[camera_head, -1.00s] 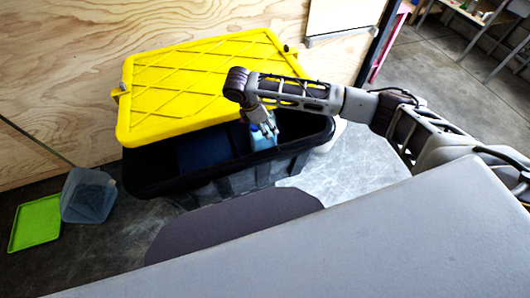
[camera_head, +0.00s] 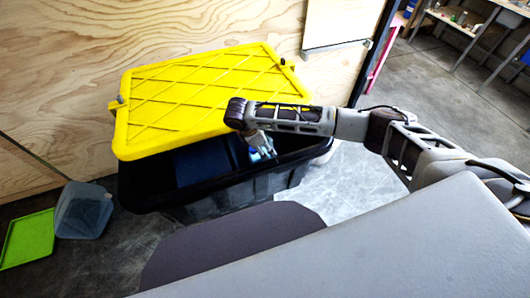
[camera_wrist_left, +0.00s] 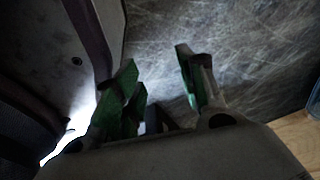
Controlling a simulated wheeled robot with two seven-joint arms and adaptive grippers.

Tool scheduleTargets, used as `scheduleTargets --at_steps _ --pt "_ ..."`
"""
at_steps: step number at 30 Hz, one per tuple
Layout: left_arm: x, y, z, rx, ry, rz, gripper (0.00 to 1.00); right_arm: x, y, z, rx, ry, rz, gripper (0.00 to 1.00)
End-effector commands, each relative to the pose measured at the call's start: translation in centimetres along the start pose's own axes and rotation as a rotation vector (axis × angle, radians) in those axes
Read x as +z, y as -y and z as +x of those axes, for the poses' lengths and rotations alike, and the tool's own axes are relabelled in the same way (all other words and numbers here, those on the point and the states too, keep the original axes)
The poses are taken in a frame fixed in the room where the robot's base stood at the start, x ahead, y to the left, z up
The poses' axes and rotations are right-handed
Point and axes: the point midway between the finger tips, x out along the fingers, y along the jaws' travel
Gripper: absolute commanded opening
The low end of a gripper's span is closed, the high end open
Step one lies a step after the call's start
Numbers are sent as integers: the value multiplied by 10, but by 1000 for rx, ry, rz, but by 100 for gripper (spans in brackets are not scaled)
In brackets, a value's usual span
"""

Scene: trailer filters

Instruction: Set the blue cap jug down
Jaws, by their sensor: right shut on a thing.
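The blue cap jug (camera_head: 262,155) shows as a small light-blue and white patch inside the open front of the black tote (camera_head: 225,195). My right gripper (camera_head: 261,146) points down into the tote and is shut on the jug. The jug's lower part is hidden by the tote's front wall, so I cannot tell whether it touches the bottom. My left gripper (camera_wrist_left: 155,85) is open and empty in the left wrist view, its green-padded fingers apart over the grey floor.
A yellow lid (camera_head: 205,95) covers the back part of the tote. A dark blue thing (camera_head: 203,163) is inside, left of the jug. A clear bin (camera_head: 84,210) and a green lid (camera_head: 28,238) are on the floor at left. A plywood wall (camera_head: 60,90) stands behind.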

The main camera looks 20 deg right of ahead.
Motion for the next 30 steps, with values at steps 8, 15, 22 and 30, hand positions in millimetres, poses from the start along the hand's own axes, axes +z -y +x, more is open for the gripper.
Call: scheduleTargets --at_steps 8,15,22,30 --pt "-8 -3 1 3 -9 -2 40 -10 0 25 0 1 0 0" --pt "-20 -6 -2 6 -24 -5 40 -13 0 31 1 0 1 0" --pt "-16 -6 -1 7 -17 -6 40 -13 0 31 1 0 0 0" --pt "-5 -6 1 6 -2 -5 40 -14 0 34 -1 0 0 73"
